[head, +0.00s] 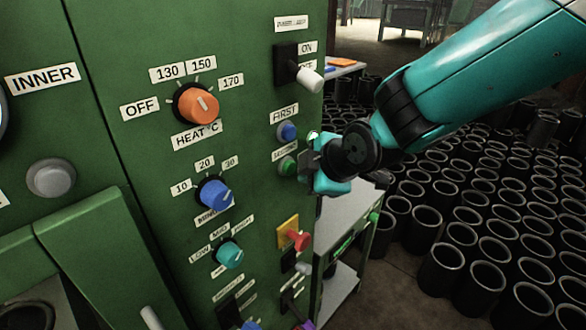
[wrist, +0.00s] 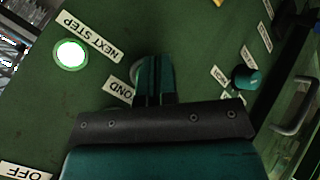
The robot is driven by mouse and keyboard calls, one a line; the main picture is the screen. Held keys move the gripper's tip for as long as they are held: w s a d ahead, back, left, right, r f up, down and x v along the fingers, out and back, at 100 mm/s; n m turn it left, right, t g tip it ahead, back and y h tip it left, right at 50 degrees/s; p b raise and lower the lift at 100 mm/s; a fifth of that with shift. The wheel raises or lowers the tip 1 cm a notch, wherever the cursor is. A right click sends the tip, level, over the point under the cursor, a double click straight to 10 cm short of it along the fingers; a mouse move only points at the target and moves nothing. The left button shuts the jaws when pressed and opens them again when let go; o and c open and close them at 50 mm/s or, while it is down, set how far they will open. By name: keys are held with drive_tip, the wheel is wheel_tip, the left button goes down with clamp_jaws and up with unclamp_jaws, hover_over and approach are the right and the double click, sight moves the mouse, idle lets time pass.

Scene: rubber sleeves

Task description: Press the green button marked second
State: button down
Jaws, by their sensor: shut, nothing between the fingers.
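The green button (head: 287,165) sits on the green panel, below the blue button (head: 288,131) labelled FIRST. Its label (head: 285,150) is small in the head view; in the wrist view the label (wrist: 118,90) shows only "OND". My gripper (head: 305,163) is shut and empty, with its tips close to the green button's right side in the head view. In the wrist view my gripper's fingers (wrist: 155,72) cover most of the button, leaving a sliver of pale rim at their left. I cannot tell whether the tips touch it.
A lit button (wrist: 70,55) labelled NEXT STEP is nearby. Above is a black switch with a white lever (head: 309,79); below is a red knob on a yellow plate (head: 298,240). Orange (head: 200,105) and blue (head: 214,194) knobs are left. Black sleeves (head: 450,260) crowd the right.

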drive_tip(key=shift+w+a, duration=0.25)
drive_tip(key=shift+a, duration=0.05)
drive_tip(key=shift+w+a, duration=0.2)
drive_tip(key=shift+a, duration=0.1)
idle(0.6)
idle(0.3)
drive_tip(key=shift+s+d+b, duration=0.45)
drive_tip(key=shift+d, duration=0.2)
drive_tip(key=s+d, duration=0.1)
drive_tip(key=d, duration=0.1)
drive_tip(key=s+d+b, duration=0.1)
drive_tip(key=s+d, duration=0.1)
idle(0.4)
idle(0.4)
